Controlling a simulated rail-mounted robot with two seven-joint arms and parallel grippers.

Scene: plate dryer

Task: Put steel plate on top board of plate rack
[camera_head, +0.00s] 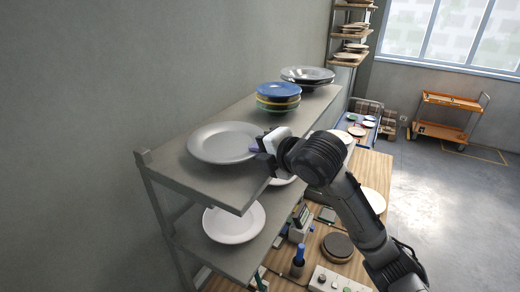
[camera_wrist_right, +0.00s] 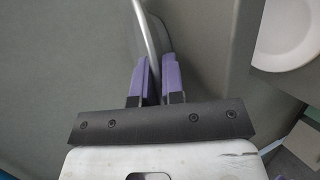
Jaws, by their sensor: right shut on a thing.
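The steel plate (camera_head: 223,143) is a round, light-grey plate lying about level over the near end of the plate rack's top board (camera_head: 207,180). Whether it touches the board or hovers just above it I cannot tell. My right gripper (camera_head: 259,146) reaches in from the right and is shut on the plate's right rim. In the right wrist view the purple fingers (camera_wrist_right: 155,78) pinch the plate's thin rim (camera_wrist_right: 147,32). My left gripper does not show.
A stack of blue, yellow and green plates (camera_head: 278,94) and a pile of dark grey plates (camera_head: 307,75) stand further back on the same board. A white plate (camera_head: 234,223) is on the shelf below. A wooden table (camera_head: 372,163) with small items lies to the right.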

